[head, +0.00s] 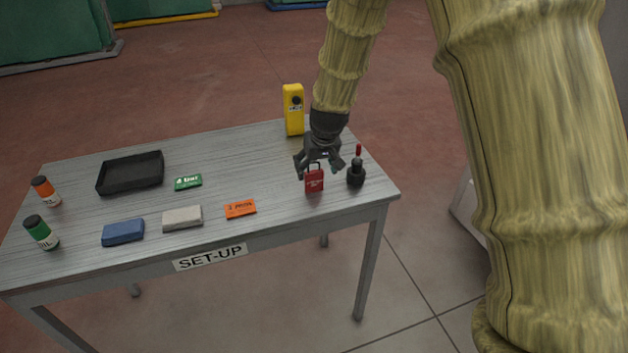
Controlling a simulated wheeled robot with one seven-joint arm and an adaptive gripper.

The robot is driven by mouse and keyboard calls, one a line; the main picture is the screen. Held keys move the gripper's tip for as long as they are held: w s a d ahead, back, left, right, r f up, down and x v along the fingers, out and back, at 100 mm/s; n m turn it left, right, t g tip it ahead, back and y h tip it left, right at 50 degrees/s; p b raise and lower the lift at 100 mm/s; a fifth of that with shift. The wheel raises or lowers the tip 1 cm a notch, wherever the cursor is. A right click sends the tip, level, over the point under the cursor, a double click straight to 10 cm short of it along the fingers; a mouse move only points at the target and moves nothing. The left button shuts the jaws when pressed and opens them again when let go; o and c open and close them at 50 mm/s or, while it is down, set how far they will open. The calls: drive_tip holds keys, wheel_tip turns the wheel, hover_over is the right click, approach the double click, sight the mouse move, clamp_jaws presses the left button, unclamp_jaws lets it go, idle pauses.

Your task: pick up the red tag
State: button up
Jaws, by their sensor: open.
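The red tag (314,182) is near the right end of the table, by its front edge. It is a small red block with pale lettering and a dark loop at its top, much like a padlock. My gripper (319,168) is open and pointing down, with its fingers spread to either side of the loop in the picture. I cannot tell whether the fingers touch the tag. The gripper covers part of the area just behind the tag.
A black holder with a red-tipped tool (356,172) stands close right of the tag. A yellow device (293,110) stands behind. An orange block (240,209) lies left, beside grey (182,218) and blue (123,232) blocks. The table (262,165) is clear left of the gripper.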

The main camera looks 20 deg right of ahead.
sight(314, 172)
drive_tip(key=shift+p+x, duration=0.6)
drive_tip(key=shift+x, duration=1.65)
drive_tip(key=shift+a, duration=0.1)
drive_tip(key=c, duration=1.1)
